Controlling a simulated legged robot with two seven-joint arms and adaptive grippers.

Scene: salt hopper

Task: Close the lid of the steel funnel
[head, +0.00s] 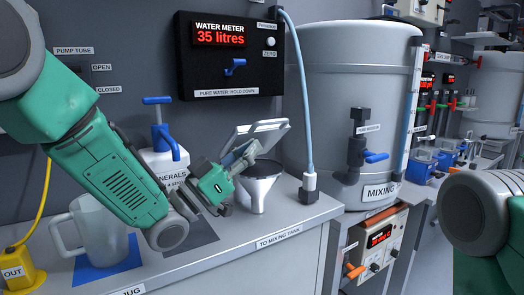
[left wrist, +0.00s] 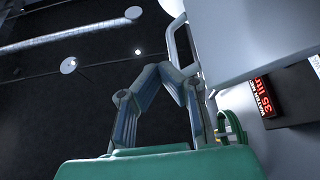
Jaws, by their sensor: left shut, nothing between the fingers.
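The steel funnel (head: 257,188) stands on the grey counter, wide mouth up. Its lid (head: 266,127) is raised, tilted up above the mouth. My left gripper (head: 250,150) is shut and empty, its fingertips close beside the lid's lower left part. I cannot tell whether they touch it. In the left wrist view, the fingers of my left gripper (left wrist: 168,72) meet at their tips, and a large grey panel that looks like the lid (left wrist: 240,35) is just to their right. Part of the funnel's rim is hidden behind the gripper. My right gripper is out of view.
A mug-like clear jug (head: 95,230) stands left on a blue mat. A white minerals container (head: 160,165) is behind my left arm. The water meter (head: 225,50) hangs on the wall behind. A hose fitting (head: 309,188) and the mixing tank (head: 350,80) stand right of the funnel.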

